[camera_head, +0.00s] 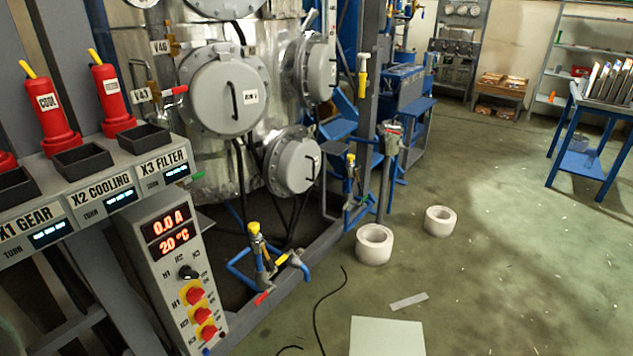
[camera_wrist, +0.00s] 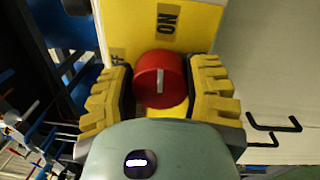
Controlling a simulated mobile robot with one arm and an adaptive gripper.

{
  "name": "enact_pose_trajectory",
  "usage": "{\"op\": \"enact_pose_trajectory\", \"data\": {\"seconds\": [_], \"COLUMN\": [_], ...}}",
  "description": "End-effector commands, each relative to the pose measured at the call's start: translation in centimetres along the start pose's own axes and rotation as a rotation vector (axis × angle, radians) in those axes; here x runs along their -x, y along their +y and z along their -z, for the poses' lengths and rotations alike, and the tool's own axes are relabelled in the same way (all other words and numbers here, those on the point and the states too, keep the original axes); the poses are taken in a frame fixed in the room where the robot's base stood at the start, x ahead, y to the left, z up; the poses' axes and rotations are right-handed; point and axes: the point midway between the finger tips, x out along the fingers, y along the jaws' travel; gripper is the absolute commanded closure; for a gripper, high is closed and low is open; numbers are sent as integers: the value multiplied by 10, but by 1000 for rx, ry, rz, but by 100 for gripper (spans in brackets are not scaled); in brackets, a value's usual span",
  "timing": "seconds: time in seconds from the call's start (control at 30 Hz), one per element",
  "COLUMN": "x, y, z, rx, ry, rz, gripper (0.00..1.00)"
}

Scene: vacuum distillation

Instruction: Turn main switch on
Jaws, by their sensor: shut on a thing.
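In the wrist view, the main switch is a red round knob (camera_wrist: 148,84) with a white line mark on its face. It sits on a yellow plate (camera_wrist: 196,30) labelled "ON" at the top, with a partly hidden label ending in "FF" to the left. The white mark runs nearly up and down the picture, roughly toward the "ON" label. My gripper (camera_wrist: 162,70) has its two yellow ribbed fingers shut on the knob, one on each side. Neither the main switch nor my gripper shows in the head view.
In the wrist view, black hooks (camera_wrist: 272,128) stick out at the right. In the head view, a control panel (camera_head: 133,190) with red knobs stands at left, beside a steel vessel (camera_head: 220,90). White rings (camera_head: 374,258) and a pale board (camera_head: 387,337) lie on the floor; the right floor is largely clear.

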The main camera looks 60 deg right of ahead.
Motion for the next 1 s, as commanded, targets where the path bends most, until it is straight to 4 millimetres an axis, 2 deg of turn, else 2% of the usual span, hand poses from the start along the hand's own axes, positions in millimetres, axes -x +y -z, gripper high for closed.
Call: {"op": "enact_pose_trajectory", "data": {"seconds": [0.03,0.7,0.73,1.0], "x": [-1,-1,-1,-1], "y": [-5,-4,-4,-2], "z": [-1,-1,-1,0], "rx": [-19,-75,-75,-75], "ry": [-5,-7,-7,-5], "rz": [7,12,12,7], "gripper": [85,85,44,17]}}
